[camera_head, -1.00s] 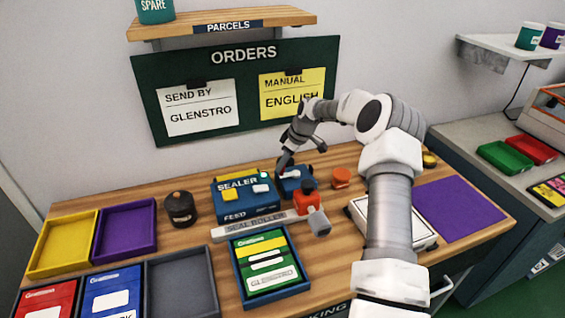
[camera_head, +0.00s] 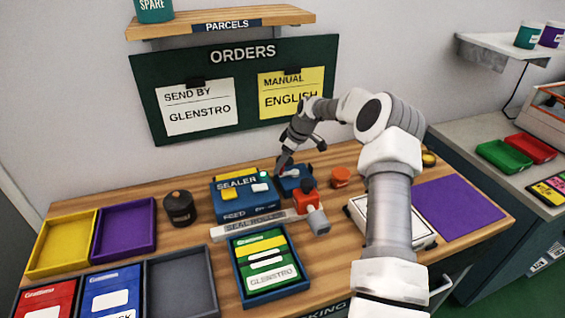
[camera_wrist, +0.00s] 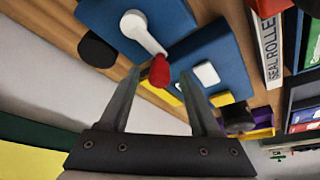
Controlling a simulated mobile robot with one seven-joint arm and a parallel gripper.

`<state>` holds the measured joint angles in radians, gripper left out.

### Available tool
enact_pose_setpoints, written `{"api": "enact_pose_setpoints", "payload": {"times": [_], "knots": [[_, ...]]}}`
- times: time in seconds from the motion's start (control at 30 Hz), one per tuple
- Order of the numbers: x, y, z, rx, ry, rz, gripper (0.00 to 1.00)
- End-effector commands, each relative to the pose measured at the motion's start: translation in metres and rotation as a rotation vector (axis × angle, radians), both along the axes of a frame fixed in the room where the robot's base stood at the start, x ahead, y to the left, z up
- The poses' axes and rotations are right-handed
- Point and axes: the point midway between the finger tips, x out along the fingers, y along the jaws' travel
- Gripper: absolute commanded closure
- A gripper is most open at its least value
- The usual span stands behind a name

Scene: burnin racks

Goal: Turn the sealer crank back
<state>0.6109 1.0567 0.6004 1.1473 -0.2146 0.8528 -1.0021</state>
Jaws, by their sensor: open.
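The sealer (camera_head: 243,205) is a blue box with a yellow and a white button, left of my gripper in the head view. Its crank (camera_wrist: 143,32) is a white arm with a red knob (camera_wrist: 160,70), mounted on a blue block (camera_head: 298,181) at the sealer's right side. My gripper (camera_wrist: 160,80) is open, with one finger on each side of the red knob in the wrist view. I cannot tell whether either finger touches it. In the head view my gripper (camera_head: 284,168) is over the crank and partly hides it.
The seal roller (camera_head: 255,225) with its red and grey end lies in front of the sealer. A dark round canister (camera_head: 180,208) stands to the left, and an orange round object (camera_head: 341,177) to the right. A blue tray (camera_head: 240,290) holding a green packet is in front.

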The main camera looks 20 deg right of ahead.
Motion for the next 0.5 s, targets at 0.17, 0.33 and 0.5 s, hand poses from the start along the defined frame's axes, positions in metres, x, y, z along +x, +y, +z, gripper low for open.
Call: {"api": "enact_pose_setpoints", "payload": {"times": [0.17,0.33,0.5], "knots": [[-0.004,-0.006,0.017,-0.001,-0.003,-0.001,0.36],[-0.014,-0.016,0.053,-0.003,-0.004,-0.002,0.36],[-0.026,-0.028,0.092,-0.003,-0.004,-0.002,0.36]]}}
